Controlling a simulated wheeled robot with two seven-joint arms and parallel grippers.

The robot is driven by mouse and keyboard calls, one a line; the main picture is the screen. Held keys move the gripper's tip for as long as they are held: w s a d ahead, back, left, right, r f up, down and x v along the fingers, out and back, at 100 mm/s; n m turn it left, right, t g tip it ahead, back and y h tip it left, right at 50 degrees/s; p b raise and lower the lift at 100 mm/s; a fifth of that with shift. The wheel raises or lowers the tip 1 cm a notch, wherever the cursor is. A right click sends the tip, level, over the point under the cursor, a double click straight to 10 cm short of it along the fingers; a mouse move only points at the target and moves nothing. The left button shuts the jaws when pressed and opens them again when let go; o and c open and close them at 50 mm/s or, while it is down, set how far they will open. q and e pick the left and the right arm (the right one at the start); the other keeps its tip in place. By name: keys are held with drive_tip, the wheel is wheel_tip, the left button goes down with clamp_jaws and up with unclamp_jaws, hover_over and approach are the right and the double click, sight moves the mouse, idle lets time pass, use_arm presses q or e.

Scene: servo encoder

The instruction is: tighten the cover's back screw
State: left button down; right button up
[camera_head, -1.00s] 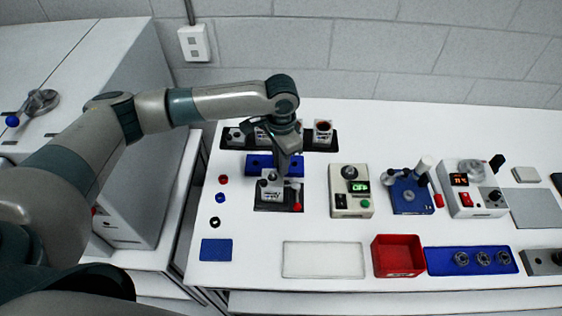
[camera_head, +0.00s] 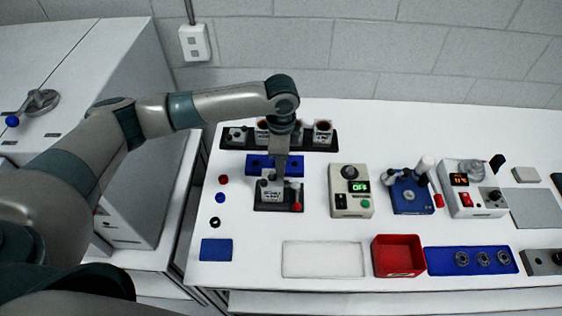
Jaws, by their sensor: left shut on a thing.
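The white servo unit (camera_head: 270,190) sits in a black fixture (camera_head: 270,207) with a red-tipped clamp lever (camera_head: 297,206), left of the table's middle. My left gripper (camera_head: 280,173) points straight down at the unit's upper back edge, in front of the blue block (camera_head: 258,163). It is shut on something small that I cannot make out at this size. The cover's back screw is hidden or too small to see. I cannot tell whether the gripper's load touches the unit. My right gripper is not in view.
A black rack (camera_head: 235,145) of white units stands behind. A box with a green OFF display (camera_head: 350,200), a blue tool stand (camera_head: 411,200) and a red-display box (camera_head: 470,197) stand to the right. A red bin (camera_head: 397,256) and a white mat (camera_head: 323,260) lie in front.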

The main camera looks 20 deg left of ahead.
use_arm(q)
drive_tip(key=shift+w+r, duration=0.1)
drive_tip(key=c, duration=1.6)
unclamp_jaws()
drive_tip(key=shift+c, duration=0.2)
drive_tip(key=shift+r, duration=0.1)
drive_tip(key=shift+r+b, duration=0.4)
drive_tip(key=shift+r, duration=0.15)
wheel_tip(320, 180, up, 16)
drive_tip(key=b, duration=0.5)
